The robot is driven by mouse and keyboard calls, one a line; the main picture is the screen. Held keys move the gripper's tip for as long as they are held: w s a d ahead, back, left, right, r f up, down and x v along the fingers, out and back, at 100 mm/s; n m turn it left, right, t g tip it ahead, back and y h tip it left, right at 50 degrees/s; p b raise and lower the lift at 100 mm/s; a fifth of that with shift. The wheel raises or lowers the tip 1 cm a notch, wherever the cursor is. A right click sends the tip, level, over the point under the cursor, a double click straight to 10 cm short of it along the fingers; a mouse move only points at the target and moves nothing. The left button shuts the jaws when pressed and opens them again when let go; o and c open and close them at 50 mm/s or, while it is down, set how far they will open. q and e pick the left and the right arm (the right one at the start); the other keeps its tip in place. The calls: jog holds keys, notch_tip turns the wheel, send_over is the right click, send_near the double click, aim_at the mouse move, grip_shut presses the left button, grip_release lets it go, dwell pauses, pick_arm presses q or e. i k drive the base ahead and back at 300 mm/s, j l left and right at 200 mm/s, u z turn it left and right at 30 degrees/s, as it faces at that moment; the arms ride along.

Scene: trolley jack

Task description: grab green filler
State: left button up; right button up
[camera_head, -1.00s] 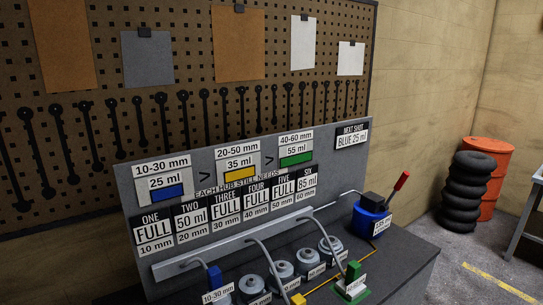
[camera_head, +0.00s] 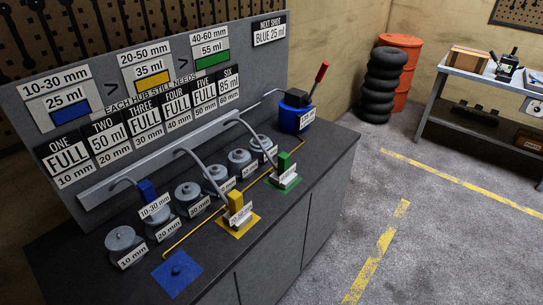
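The green filler (camera_head: 284,163) is a small upright green block with a white label on its front. It stands on a green pad (camera_head: 291,185) at the right part of the dark bench top. A grey hose (camera_head: 258,139) arches from the rail behind towards it. Neither of my grippers is in view.
The yellow filler (camera_head: 236,202) stands on a yellow pad to the left. The blue filler (camera_head: 147,191) is among several grey hubs (camera_head: 188,194), away from the empty blue pad (camera_head: 177,272). A blue pot with a red-handled lever (camera_head: 297,115) stands behind right. Open floor (camera_head: 430,200) lies right.

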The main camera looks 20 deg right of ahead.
aim_at(284, 175)
jog(key=i+l, duration=0.15)
jog(key=l, duration=0.2)
jog(key=i+l, duration=0.15)
jog(key=l, duration=0.25)
jog(key=i+l, duration=0.15)
jog(key=l, duration=0.2)
jog(key=i+l, duration=0.15)
jog(key=l, duration=0.2)
